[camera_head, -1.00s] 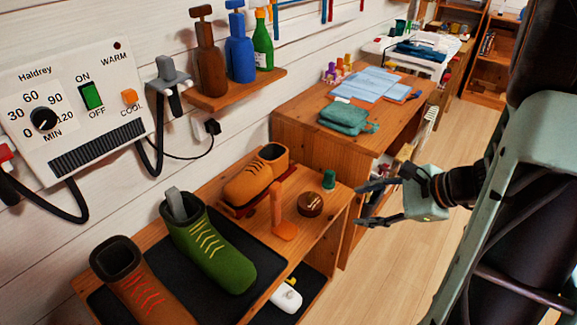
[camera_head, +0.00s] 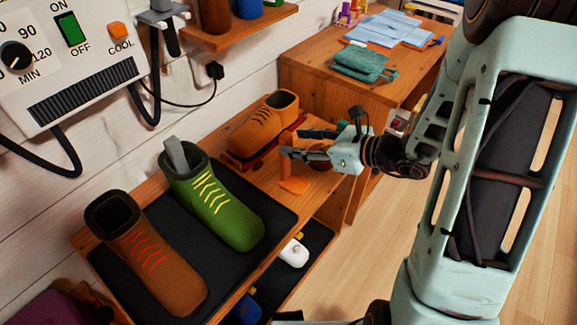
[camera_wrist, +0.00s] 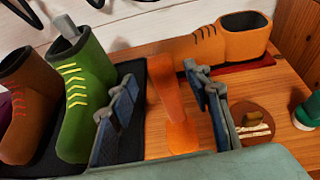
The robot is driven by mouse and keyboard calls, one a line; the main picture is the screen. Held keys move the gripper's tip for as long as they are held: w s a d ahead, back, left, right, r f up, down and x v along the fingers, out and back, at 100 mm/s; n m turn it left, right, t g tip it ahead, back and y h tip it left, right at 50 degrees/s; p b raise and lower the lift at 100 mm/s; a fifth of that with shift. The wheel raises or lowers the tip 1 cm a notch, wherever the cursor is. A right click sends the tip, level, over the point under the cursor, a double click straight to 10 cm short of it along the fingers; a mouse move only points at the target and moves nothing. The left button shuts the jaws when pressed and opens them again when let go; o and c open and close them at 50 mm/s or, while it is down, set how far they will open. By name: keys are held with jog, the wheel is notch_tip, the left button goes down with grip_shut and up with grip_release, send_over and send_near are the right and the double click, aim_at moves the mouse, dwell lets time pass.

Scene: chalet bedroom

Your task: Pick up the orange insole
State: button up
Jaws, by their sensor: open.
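The orange insole (camera_head: 294,185) stands on the wooden shelf top, one part upright and a lower part flat on the wood. In the head view my gripper (camera_head: 297,145) covers much of its upright part. In the wrist view the insole (camera_wrist: 170,95) shows between the two blue-padded fingers of my gripper (camera_wrist: 163,92). The gripper is open, with a finger on either side and visible gaps to the insole. I cannot tell exactly how deep between the fingers it sits.
An orange shoe (camera_head: 262,128) stands on a red base just behind. A green boot (camera_head: 212,200) and a brown boot (camera_head: 150,262) stand on a black mat at left. A round brown tin (camera_wrist: 252,125) and a green-capped bottle (camera_wrist: 305,115) are right of the gripper.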

aim_at(290, 142)
jog(key=x, duration=0.3)
jog(key=shift+w+a+f, duration=0.2)
jog(key=shift+w+f, duration=0.05)
jog(key=shift+f, duration=0.1)
grip_shut()
